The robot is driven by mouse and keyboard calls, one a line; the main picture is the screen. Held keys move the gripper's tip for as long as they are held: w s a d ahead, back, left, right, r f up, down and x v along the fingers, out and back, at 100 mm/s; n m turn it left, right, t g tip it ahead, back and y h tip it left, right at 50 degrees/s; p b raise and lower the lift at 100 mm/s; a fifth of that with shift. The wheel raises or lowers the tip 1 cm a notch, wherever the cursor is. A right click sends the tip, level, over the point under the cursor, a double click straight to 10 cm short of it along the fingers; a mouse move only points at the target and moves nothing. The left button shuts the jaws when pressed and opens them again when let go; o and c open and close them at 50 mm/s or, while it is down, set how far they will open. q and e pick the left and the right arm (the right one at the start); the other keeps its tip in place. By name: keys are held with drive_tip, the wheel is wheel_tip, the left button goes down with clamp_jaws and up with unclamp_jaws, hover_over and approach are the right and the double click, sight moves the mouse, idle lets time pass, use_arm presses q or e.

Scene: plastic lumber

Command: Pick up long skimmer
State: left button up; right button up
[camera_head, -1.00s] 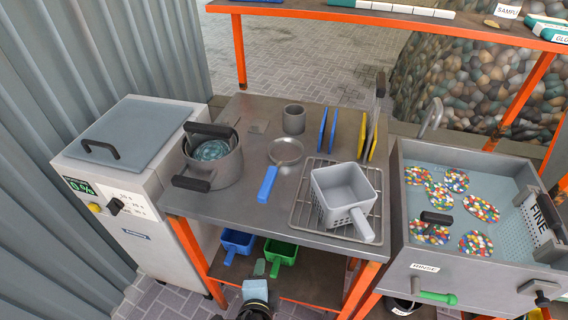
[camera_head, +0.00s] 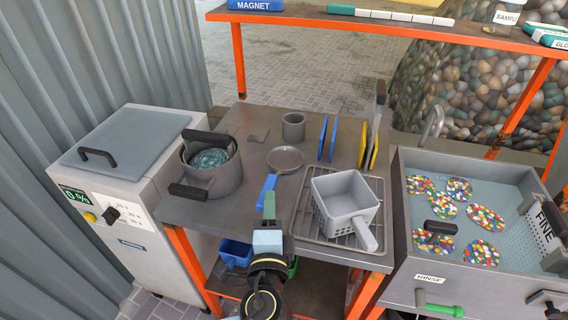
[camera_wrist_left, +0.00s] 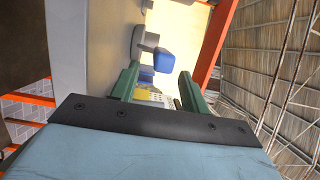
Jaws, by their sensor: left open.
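The long skimmer has a round grey head (camera_head: 286,159) and a blue handle (camera_head: 266,187). It lies on the metal table, with its handle toward me. In the left wrist view, a blue block that looks like the handle's end (camera_wrist_left: 165,60) shows just beyond the fingers. My left gripper (camera_head: 269,207) has green fingers and is at the near end of the handle, partly overlapping it in the head view. In the left wrist view the fingers (camera_wrist_left: 158,86) stand apart with nothing clearly between them. Whether they touch the handle cannot be told. My right gripper is not in view.
A grey pot (camera_head: 212,165) stands left of the skimmer. A grey basket (camera_head: 343,204) sits on a wire rack to the right. A small grey cup (camera_head: 293,127) and upright blue and yellow boards (camera_head: 363,145) stand behind. A blue scoop (camera_head: 236,252) is on the lower shelf.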

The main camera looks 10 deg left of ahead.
use_arm(q)
drive_tip(key=x, duration=0.5)
drive_tip(key=shift+w, duration=0.2)
clamp_jaws()
